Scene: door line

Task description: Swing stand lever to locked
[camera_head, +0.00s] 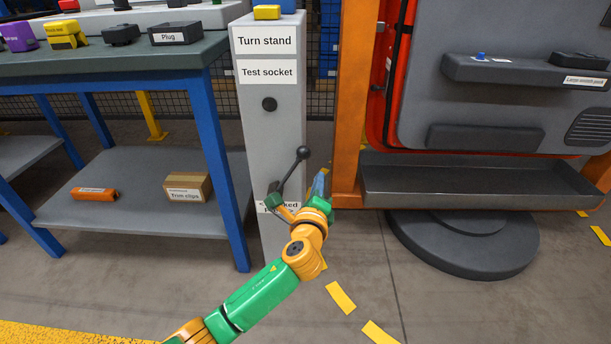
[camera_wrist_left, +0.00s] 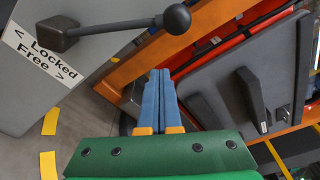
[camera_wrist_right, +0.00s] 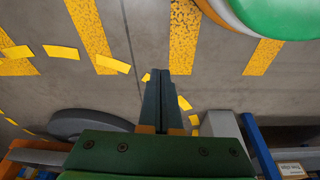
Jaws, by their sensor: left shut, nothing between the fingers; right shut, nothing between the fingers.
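The stand lever (camera_head: 292,171) is a dark rod with a ball knob on the front of the grey stand (camera_head: 268,120). In the head view it slants up to the right from its hub. It also shows in the left wrist view (camera_wrist_left: 115,28), with the ball at upper middle. A label (camera_wrist_left: 45,58) beside the hub reads "Locked" and "Free" with arrows; my arm partly hides it in the head view. My left gripper (camera_head: 320,182) is shut and empty, right of the lever and below the ball, apparently not touching it. My right gripper (camera_wrist_right: 163,75) is shut and empty above the floor.
A workbench (camera_head: 110,58) with a lower shelf stands left of the stand. An orange post (camera_head: 352,100) and a large grey panel (camera_head: 500,110) over a dark tray stand close on the right. A round dark base (camera_head: 465,250) sits on the floor. Floor in front is open.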

